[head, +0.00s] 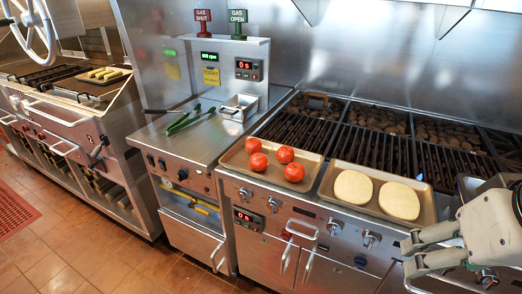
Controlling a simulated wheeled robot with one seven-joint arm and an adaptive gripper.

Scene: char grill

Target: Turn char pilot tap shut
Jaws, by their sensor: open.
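The char grill (300,228) fills the right half of the head view. Its steel front carries several silver knobs, among them one at the left (245,193), one near the middle (370,239) and one at the lower right (487,278). A small dark blue knob (360,262) sits below the middle one. I cannot tell which of these is the pilot tap. A small blue spot (418,176), perhaps a flame, shows at the grates. My gripper (406,258) is at the lower right, open and empty, its fingers pointing left in front of the panel; contact cannot be told.
Trays with red tomatoes (257,162) and pale rounds (353,189) lie along the grill's front edge. Handles (299,230) stick out below the knobs. The tiled floor (90,255) is clear.

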